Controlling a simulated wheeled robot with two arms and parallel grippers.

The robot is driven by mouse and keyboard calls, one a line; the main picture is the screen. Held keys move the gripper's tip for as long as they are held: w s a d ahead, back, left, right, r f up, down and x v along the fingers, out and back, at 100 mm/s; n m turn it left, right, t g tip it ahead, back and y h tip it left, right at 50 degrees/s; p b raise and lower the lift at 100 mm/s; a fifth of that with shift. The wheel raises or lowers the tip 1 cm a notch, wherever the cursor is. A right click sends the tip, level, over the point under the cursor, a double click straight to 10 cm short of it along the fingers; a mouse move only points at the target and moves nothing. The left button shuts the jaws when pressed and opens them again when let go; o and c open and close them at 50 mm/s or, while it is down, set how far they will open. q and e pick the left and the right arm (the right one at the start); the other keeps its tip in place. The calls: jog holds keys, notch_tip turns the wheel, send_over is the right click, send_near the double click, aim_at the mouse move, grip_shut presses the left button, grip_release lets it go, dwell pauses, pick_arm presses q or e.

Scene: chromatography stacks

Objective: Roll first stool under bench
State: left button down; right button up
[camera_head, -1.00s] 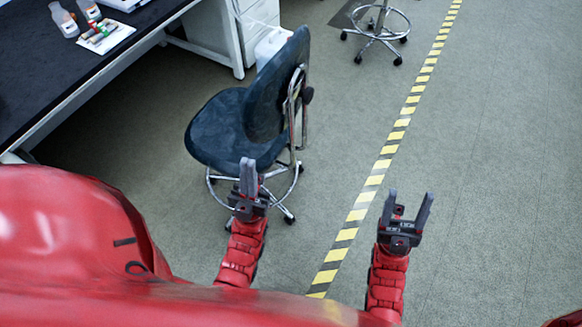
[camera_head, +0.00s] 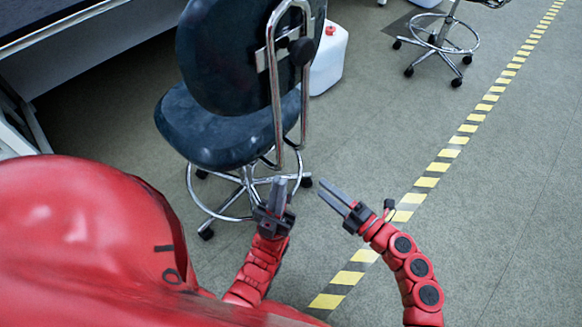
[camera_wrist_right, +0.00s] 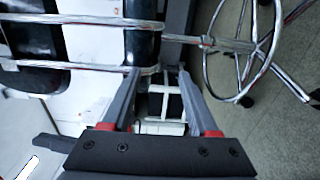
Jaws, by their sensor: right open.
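A stool (camera_head: 222,130) with a dark blue seat and backrest stands upright on castors ahead of me, its chrome back bar facing me. The dark-topped bench (camera_head: 48,18) is at the upper left, and the stool stands out to its right. My left gripper (camera_head: 279,184) is in front of the stool's base; its fingers are seen edge-on. My right gripper (camera_head: 324,188) is open and empty, right of the left one and pointing left toward the back bar. In the right wrist view, the open fingers (camera_wrist_right: 158,76) show with chrome bars (camera_wrist_right: 80,70) beyond them; contact is unclear.
A white jug (camera_head: 328,62) stands on the floor behind the stool. A second stool's chrome base (camera_head: 436,42) is at the upper right. Yellow-black tape (camera_head: 455,140) crosses the floor.

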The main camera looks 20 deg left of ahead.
aim_at(288, 162)
jog(key=x, duration=1.4)
jog(key=shift+a, duration=0.25)
jog(key=c, duration=0.9)
grip_shut()
jog(key=shift+d+f+b, duration=0.1)
jog(key=shift+f+b, duration=0.1)
jog(key=shift+b, duration=0.1)
